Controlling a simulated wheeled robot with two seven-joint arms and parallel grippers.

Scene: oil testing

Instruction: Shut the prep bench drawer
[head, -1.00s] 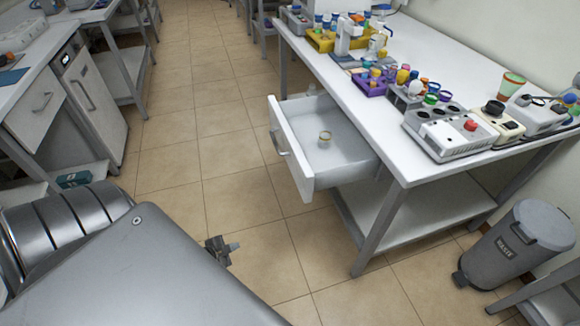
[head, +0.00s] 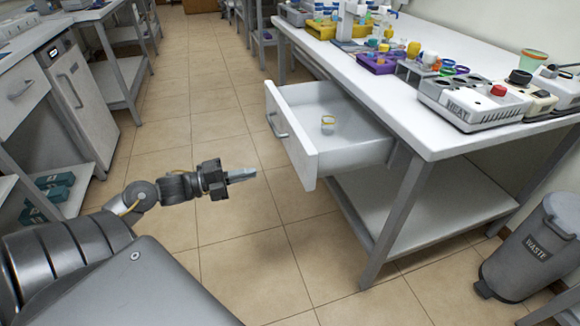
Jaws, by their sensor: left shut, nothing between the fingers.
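The prep bench drawer (head: 308,164) is white and stands pulled far out of the left side of the white bench (head: 400,108). Its metal bar handle (head: 277,125) is on the front panel, which faces left. A small jar with a yellowish rim (head: 328,125) stands inside the drawer. My left gripper (head: 250,175) is shut and empty, in the air over the floor, left of the drawer front and apart from it, pointing right. My right gripper does not show.
Tiled floor (head: 215,130) is clear between the benches. The heater block (head: 480,108) and several coloured racks stand on the bench top. A grey waste bin (head: 535,245) stands at the lower right. A cabinet (head: 85,100) is at the left.

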